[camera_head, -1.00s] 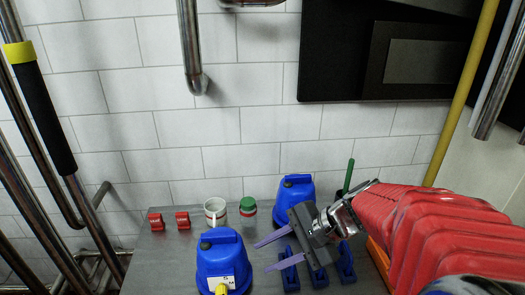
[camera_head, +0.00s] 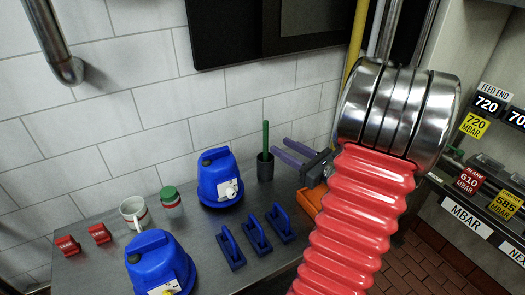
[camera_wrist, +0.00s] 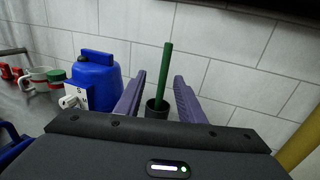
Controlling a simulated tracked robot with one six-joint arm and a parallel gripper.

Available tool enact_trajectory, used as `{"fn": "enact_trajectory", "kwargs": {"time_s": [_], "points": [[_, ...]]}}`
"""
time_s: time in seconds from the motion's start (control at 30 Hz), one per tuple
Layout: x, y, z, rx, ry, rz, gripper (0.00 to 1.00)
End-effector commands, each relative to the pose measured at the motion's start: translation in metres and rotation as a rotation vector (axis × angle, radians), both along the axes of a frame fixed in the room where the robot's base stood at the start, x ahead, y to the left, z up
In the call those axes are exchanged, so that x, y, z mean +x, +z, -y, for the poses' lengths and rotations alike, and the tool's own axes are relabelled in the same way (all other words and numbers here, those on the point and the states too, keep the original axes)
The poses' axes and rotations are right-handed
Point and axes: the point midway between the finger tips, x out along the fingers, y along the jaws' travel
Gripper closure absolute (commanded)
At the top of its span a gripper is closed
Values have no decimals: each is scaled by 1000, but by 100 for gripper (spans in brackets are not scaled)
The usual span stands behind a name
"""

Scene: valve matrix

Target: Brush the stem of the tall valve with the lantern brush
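A green-handled tool, likely the brush (camera_head: 265,138), stands upright in a dark cup (camera_head: 265,168) at the back of the grey table; its lower end is hidden in the cup. In the wrist view the green handle (camera_wrist: 166,75) shows between my two purple fingers, beyond them, with the cup (camera_wrist: 157,108) below. My gripper (camera_head: 279,146) is open and empty, just right of the cup in the head view. I see no valve that I can name as the tall one.
Two blue lantern-like units (camera_head: 219,178) (camera_head: 160,265), several blue handled blocks (camera_head: 255,234), a mug (camera_head: 134,213), a green-lidded jar (camera_head: 171,201) and red blocks (camera_head: 99,233) share the table (camera_head: 203,240). An orange bin (camera_head: 309,203) is beside the cup. Labelled shelves (camera_head: 470,215) stand right.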

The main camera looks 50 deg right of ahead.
Motion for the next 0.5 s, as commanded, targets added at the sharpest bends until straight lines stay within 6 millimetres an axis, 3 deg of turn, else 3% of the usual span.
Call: {"fn": "enact_trajectory", "kwargs": {"time_s": [0.33, 0.5], "points": [[-11, 0, 12, 8, -37, 6, 65], [-4, -1, 12, 7, -37, 5, 65]]}}
